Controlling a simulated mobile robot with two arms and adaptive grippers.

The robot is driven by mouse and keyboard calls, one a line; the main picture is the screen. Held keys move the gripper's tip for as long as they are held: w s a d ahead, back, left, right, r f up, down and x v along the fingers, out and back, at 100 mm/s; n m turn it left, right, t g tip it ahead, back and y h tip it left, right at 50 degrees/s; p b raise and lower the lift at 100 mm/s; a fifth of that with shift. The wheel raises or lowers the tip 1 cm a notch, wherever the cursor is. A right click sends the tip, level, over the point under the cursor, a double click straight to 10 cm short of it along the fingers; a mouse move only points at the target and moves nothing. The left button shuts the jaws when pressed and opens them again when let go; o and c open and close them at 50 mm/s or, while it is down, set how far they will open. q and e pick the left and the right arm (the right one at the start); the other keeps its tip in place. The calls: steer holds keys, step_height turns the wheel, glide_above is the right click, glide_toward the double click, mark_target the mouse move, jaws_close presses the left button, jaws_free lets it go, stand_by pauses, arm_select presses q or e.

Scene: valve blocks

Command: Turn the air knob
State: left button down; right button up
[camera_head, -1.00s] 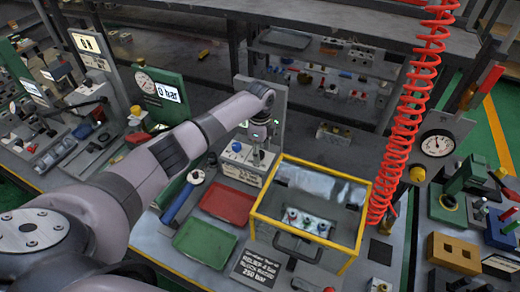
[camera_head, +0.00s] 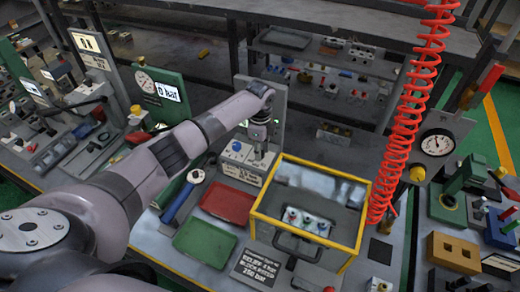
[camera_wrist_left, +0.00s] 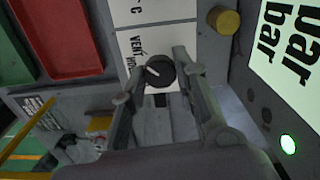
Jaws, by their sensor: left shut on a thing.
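The black air knob (camera_wrist_left: 159,73) with a white pointer line shows in the left wrist view, on a white panel lettered "VENT" (camera_wrist_left: 138,46). My left gripper (camera_wrist_left: 160,64) has one finger on each side of the knob and is shut on it. The pointer line is slanted in the picture. In the head view my left gripper (camera_head: 259,152) points down at the panel in front of the tall grey post (camera_head: 279,97); the knob is hidden there. My right gripper is not in view.
A yellow-framed clear box (camera_head: 345,240) stands right of the panel. A red tray (camera_head: 227,203), a green tray (camera_head: 205,243) and a blue-handled tool (camera_head: 180,203) lie to its left. A brass knob (camera_wrist_left: 224,20) is close to my fingers. A coiled red hose (camera_head: 408,120) hangs at the right.

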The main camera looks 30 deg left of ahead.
arm_select(q)
steer(key=shift+r, duration=0.1)
steer(key=n+p, duration=0.2)
steer(key=n, duration=0.1)
steer(key=shift+r, duration=0.1)
steer(key=n+p, duration=0.3)
steer(key=n, duration=0.2)
steer(key=n+p, duration=0.2)
steer(key=n, duration=0.3)
steer(key=shift+n+p, duration=0.3)
steer(key=shift+n, duration=0.1)
steer(key=shift+n+p, duration=0.4)
steer(key=shift+n, duration=1.6)
steer(key=shift+w, duration=0.1)
steer(key=c, duration=1.2)
jaws_free()
steer(key=shift+c, duration=0.2)
